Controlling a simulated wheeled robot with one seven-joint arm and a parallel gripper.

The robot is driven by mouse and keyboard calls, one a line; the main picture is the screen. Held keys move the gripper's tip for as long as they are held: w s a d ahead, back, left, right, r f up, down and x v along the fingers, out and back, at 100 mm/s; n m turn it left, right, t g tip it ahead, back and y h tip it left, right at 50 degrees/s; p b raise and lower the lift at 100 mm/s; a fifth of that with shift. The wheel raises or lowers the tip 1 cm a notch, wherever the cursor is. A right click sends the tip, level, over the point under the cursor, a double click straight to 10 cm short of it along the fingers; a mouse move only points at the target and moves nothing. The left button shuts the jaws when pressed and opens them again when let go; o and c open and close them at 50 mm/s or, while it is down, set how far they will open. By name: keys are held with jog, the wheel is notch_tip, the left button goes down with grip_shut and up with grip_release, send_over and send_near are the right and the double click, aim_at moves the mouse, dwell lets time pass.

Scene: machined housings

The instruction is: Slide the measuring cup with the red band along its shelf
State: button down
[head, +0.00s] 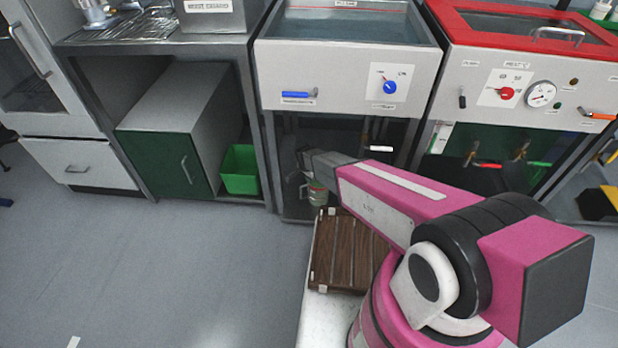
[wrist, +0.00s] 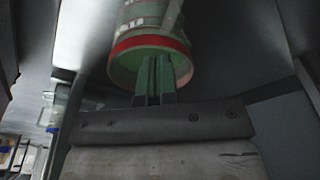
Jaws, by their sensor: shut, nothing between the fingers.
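The measuring cup with the red band (wrist: 150,30) is in the upper middle of the wrist view. In the head view my gripper reaches into the dark opening under the middle sink unit, and the cup (head: 318,193) shows small and partly hidden just below the wrist.
Grey panels of the compartment (wrist: 235,50) stand close around the cup in the wrist view. In the head view a green bin (head: 240,169) and a cabinet with a green door (head: 165,163) are to the left. A red-framed unit (head: 520,60) is to the right.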

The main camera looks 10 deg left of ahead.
jog(key=w+d+f, duration=0.1)
jog(key=w+d, duration=0.4)
jog(key=w, duration=0.2)
jog(key=shift+w+d+f, duration=0.15)
jog(key=shift+f, duration=0.2)
jog(key=s+a, duration=0.4)
jog(key=s, duration=0.1)
jog(key=shift+s+f, duration=0.2)
jog(key=shift+s, duration=0.2)
jog(key=shift+a, duration=0.1)
jog(key=shift+r, duration=0.75)
